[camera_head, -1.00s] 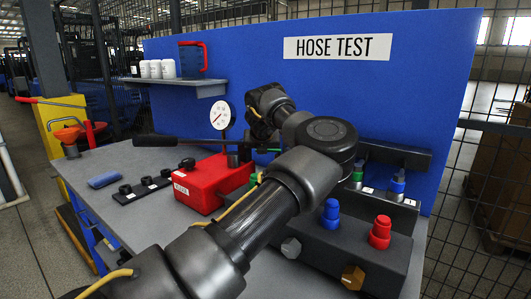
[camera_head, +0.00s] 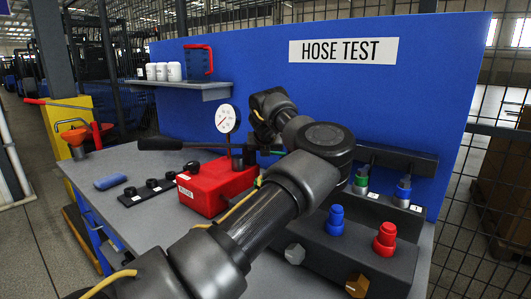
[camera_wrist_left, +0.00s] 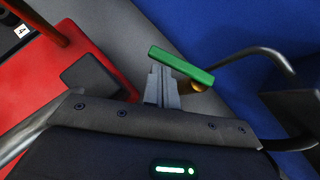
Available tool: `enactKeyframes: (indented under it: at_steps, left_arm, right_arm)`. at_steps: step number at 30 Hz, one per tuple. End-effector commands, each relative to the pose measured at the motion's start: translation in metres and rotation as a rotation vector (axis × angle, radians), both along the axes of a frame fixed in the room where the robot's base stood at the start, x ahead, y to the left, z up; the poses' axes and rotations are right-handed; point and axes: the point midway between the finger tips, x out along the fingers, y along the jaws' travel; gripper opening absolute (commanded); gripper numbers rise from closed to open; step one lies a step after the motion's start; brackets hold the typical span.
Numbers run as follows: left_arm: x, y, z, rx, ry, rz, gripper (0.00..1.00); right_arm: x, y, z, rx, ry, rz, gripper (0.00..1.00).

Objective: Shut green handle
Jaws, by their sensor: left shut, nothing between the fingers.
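The green handle (camera_wrist_left: 182,65) is a short flat bar in the left wrist view, slanting down to the right just beyond my fingertips. A brass-coloured round part (camera_wrist_left: 197,87) shows by its right end. My left gripper (camera_wrist_left: 162,72) is shut and empty, its tips right at the bar's near side; I cannot tell whether they touch. In the head view a small green strip (camera_head: 274,152), probably the handle, shows below my left wrist; the fingers there are not clearly visible. My right gripper is not in view.
A red pump box (camera_head: 215,187) with a black lever (camera_head: 160,144) and a gauge (camera_head: 228,119) stands left of the arm. A dark manifold with blue (camera_head: 336,220) and red caps (camera_head: 385,238) is at right. The blue panel (camera_head: 430,90) closes off the back.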

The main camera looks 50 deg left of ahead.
Motion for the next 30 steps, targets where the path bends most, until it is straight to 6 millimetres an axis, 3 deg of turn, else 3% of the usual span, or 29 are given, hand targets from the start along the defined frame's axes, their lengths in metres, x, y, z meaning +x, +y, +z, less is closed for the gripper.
enactKeyframes:
  at_steps: [23,24,30]
  left_arm:
    - [0.002,-0.016,0.0,-0.001,0.0,0.001,0.0]
    - [0.001,-0.017,0.004,0.0,-0.001,0.001,0.0]
    - [-0.012,-0.037,0.034,0.001,-0.002,-0.006,0.0]
  right_arm:
    - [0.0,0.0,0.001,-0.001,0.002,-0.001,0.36]
    - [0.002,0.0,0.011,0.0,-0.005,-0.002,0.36]
    - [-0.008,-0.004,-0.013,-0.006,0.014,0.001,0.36]
